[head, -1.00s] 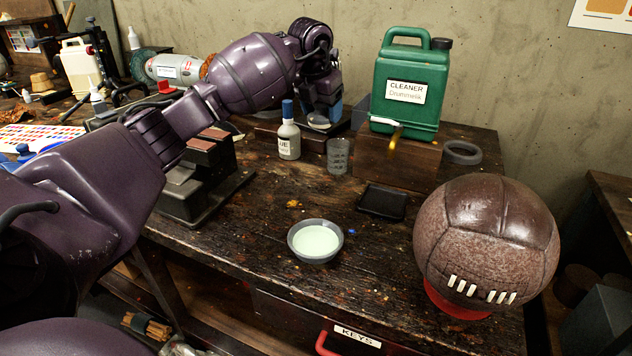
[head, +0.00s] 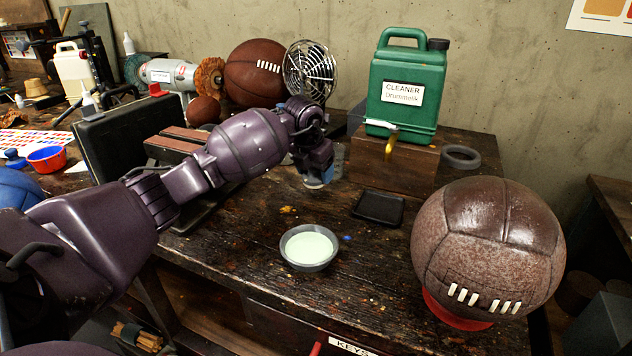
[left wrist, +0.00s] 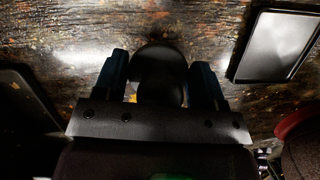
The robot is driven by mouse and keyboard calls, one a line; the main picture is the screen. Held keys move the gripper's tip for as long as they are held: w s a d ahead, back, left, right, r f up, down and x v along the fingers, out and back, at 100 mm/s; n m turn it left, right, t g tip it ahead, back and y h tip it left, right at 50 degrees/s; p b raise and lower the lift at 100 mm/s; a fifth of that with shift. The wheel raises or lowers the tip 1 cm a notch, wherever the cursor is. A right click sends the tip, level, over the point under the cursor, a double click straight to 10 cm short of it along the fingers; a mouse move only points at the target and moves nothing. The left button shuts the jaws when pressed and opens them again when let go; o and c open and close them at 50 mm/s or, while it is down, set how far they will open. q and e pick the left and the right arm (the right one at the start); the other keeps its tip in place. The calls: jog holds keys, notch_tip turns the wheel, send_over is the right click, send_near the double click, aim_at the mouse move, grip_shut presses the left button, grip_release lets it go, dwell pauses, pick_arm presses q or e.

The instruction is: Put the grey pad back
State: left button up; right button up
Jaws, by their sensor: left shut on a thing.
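My left gripper (head: 318,180) hangs low over the middle of the workbench, pointing down, behind the bowl and left of the black tray. In the left wrist view its two blue fingers (left wrist: 160,85) are shut on a dark, rounded thing, which I take to be the grey pad (left wrist: 158,72). In the head view the pad is mostly hidden by the gripper. I cannot tell whether the pad touches the bench. The small black tray (head: 379,208) lies flat and empty; it also shows at the right of the left wrist view (left wrist: 275,45). My right gripper is out of view.
A bowl of pale liquid (head: 310,247) stands in front of the gripper. A large leather ball (head: 487,245) rests on a red stand at right. A green cleaner can (head: 408,90) stands on a wooden block (head: 395,165). A grey ring (head: 461,157) lies beside it.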

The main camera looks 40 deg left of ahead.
aim_at(314, 174)
pick_arm(q)
notch_tip(314, 174, down, 3)
jog(key=shift+f, duration=0.1)
jog(key=shift+f, duration=0.1)
jog(key=o, duration=0.9)
jog(key=shift+c, duration=0.2)
